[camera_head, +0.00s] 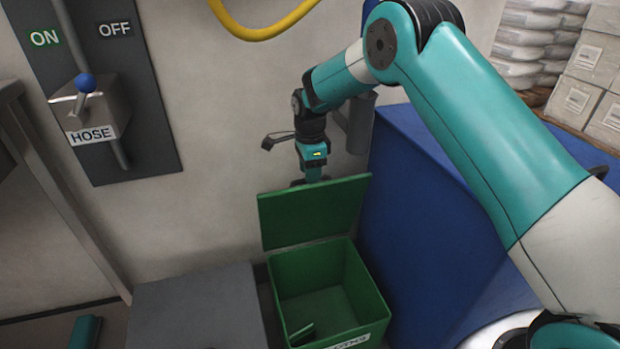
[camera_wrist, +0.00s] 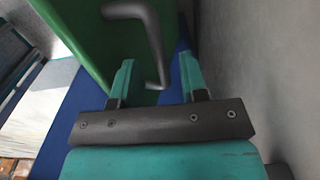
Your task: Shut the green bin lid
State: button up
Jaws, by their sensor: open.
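The green bin (camera_head: 364,290) stands on the floor between a grey block and a blue box. Its green lid (camera_head: 312,213) is raised, standing nearly upright at the back edge of the bin. My gripper (camera_head: 312,181) is behind the lid's upper edge, its fingertips partly hidden by the lid. In the wrist view the lid (camera_wrist: 84,38) fills the upper left, with a dark bent handle (camera_wrist: 153,38) on its face. My open fingers (camera_wrist: 157,64) lie on either side of the handle's near end. I cannot tell whether they touch it.
The blue box (camera_head: 425,240) stands close on the right, and the grey block (camera_head: 198,312) on the left. The wall (camera_head: 215,200) is close behind my gripper. A hose switch panel (camera_head: 110,90) hangs on it. A small dark green object (camera_head: 302,334) lies inside the bin.

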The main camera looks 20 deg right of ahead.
jog(key=shift+f, duration=0.7)
grip_shut()
